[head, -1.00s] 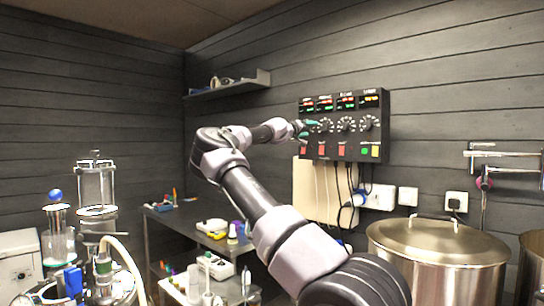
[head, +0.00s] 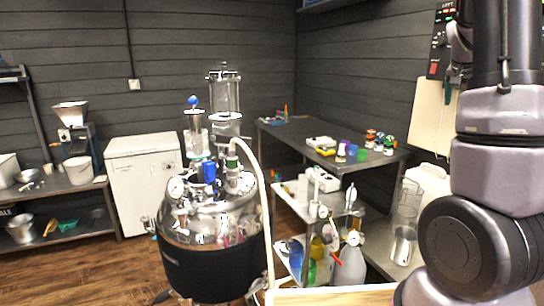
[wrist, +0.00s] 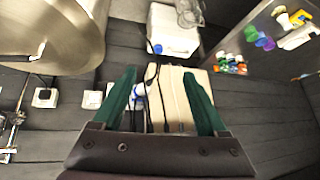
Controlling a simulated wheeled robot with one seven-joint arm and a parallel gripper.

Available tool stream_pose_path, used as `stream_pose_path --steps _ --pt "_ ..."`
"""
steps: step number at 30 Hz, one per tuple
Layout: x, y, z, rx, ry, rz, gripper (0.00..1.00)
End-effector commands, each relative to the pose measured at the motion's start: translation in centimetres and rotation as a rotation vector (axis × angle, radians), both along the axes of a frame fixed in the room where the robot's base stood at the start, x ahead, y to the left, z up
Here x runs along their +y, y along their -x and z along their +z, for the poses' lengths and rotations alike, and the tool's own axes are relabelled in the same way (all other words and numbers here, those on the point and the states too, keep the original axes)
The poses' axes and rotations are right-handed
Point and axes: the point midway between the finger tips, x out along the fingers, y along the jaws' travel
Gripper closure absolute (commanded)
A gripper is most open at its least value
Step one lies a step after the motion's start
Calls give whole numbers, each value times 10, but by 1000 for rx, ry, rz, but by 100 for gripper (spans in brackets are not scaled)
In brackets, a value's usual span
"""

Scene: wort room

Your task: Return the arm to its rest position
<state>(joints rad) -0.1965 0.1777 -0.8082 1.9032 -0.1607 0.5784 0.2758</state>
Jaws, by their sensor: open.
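My gripper (wrist: 158,73) shows in the wrist view with its two green fingers spread and nothing between them. Beyond the fingers are a pale board (wrist: 172,98) with cables and the dark plank wall. In the head view my arm stands folded and upright at the right edge, close to the camera.
A steel kettle (wrist: 45,30) is at the wrist view's upper left, beside a white container (wrist: 174,32). In the head view, a dark-jacketed vessel (head: 212,262) stands ahead, a bottle cart (head: 285,205) beside it, and a steel bench (head: 290,132) behind. Wooden floor is open at left.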

Motion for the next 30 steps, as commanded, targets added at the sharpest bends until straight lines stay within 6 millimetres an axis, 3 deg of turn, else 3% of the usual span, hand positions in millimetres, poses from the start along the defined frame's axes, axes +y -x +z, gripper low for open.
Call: stream_pose_path --steps 3,8,12,18,24,30 --pt "66 23 8 -43 -136 97 25" --pt "156 63 25 -78 -261 253 25" --pt "231 112 40 -98 -316 401 25" --pt "316 188 43 -98 -310 590 25" --pt "354 234 32 -84 -274 684 25" --pt "361 243 28 -78 -264 702 25"
